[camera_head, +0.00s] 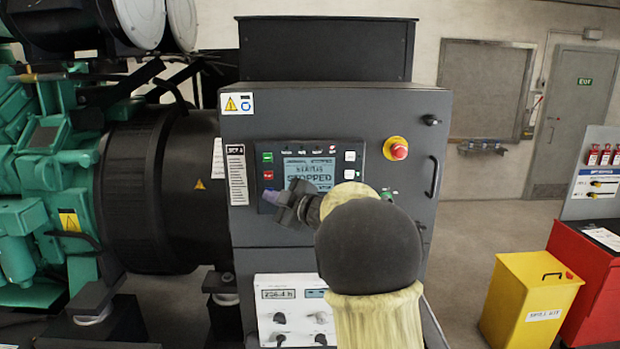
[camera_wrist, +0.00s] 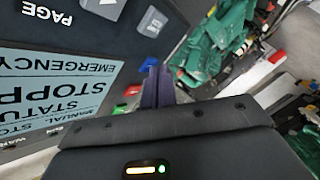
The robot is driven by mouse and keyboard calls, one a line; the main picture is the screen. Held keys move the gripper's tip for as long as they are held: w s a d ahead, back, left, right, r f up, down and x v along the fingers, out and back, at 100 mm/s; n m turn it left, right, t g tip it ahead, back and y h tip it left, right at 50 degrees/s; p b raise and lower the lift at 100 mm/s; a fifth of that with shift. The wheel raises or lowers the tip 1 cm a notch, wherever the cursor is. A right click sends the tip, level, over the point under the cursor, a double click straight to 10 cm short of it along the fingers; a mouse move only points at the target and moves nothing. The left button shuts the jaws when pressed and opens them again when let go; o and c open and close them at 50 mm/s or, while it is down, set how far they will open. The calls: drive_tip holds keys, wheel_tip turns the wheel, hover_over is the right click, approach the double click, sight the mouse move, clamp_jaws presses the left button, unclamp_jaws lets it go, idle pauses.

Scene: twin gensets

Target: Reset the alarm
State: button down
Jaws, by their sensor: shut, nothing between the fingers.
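The grey control cabinet (camera_head: 340,110) carries a controller with a lit screen (camera_head: 309,171). In the wrist view the screen (camera_wrist: 50,90) is upside down; I can read "EMERGENCY", "STOPP" and "STATU". Left of the screen are a green button (camera_head: 267,157) and a red button (camera_head: 268,175); in the wrist view these are the green button (camera_wrist: 133,90) and the red button (camera_wrist: 117,108). My gripper (camera_head: 268,195) is shut and empty, its purple fingertips (camera_wrist: 157,82) at the panel's lower left, below the red button. I cannot tell whether they touch; whatever lies behind them is hidden.
A red emergency stop (camera_head: 398,151) on a yellow base sits right of the screen, above a small green control (camera_head: 388,195). A cabinet handle (camera_head: 434,176) sticks out at the right edge. The green engine (camera_head: 45,150) stands left. A yellow bin (camera_head: 525,300) stands on the floor at right.

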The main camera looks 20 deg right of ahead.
drive_tip(key=shift+s+a+b, duration=0.3)
drive_tip(key=shift+s+b, duration=0.15)
drive_tip(key=shift+s, duration=0.4)
drive_tip(key=s, duration=0.2)
drive_tip(key=s+a+b, duration=0.1)
drive_tip(key=s+b, duration=0.1)
drive_tip(key=s, duration=0.1)
drive_tip(key=shift+s+a, duration=0.35)
drive_tip(key=shift+a, duration=0.05)
drive_tip(key=shift+w, duration=0.15)
drive_tip(key=shift+s, duration=0.2)
drive_tip(key=shift+w, duration=0.1)
